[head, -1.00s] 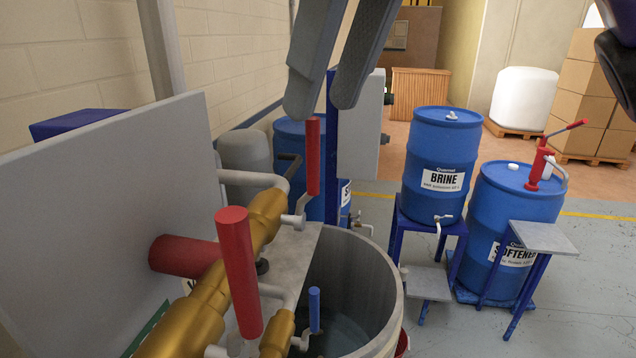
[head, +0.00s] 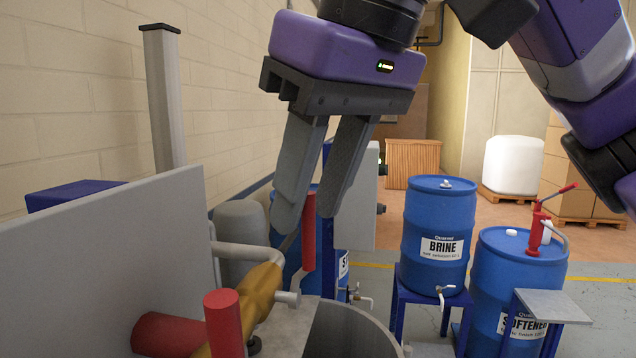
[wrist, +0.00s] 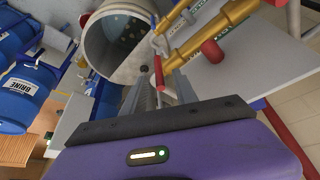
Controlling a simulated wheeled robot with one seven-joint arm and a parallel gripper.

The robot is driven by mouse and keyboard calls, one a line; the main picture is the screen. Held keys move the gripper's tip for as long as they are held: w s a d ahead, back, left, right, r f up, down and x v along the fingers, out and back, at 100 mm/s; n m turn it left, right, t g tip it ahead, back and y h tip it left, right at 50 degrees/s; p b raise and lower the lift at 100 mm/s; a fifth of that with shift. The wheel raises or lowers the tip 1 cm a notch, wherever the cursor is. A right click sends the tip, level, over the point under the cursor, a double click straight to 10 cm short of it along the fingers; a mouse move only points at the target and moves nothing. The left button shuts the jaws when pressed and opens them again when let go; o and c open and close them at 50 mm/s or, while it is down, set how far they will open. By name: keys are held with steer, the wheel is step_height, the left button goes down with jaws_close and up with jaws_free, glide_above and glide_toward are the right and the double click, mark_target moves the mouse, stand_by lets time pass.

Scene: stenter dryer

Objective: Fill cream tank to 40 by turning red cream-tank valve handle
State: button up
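My gripper (head: 312,218) is open and points down over the far upright red valve handle (head: 309,240). The handle stands between the two spread fingers, and I cannot tell whether either touches it. In the wrist view the same handle (wrist: 158,74) shows between the fingers (wrist: 158,88). A second red handle (head: 223,322) stands nearer, by the brass pipe (head: 262,290). The round grey tank (head: 350,328) is cut off at the bottom; its open mouth shows in the wrist view (wrist: 92,40). No level reading is legible, and I cannot tell which handle serves the cream tank.
A grey panel (head: 110,270) with a thick red horizontal piece (head: 168,334) stands at left. A grey box on a blue post (head: 357,205) is behind my gripper. The blue brine drum (head: 438,215) and softener drum (head: 515,285) stand at right, with open floor behind.

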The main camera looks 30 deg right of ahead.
mark_target(303, 223)
steer(key=shift+b+x, duration=0.95)
steer(key=shift+x, duration=1.15)
jaws_close()
stand_by(1.0)
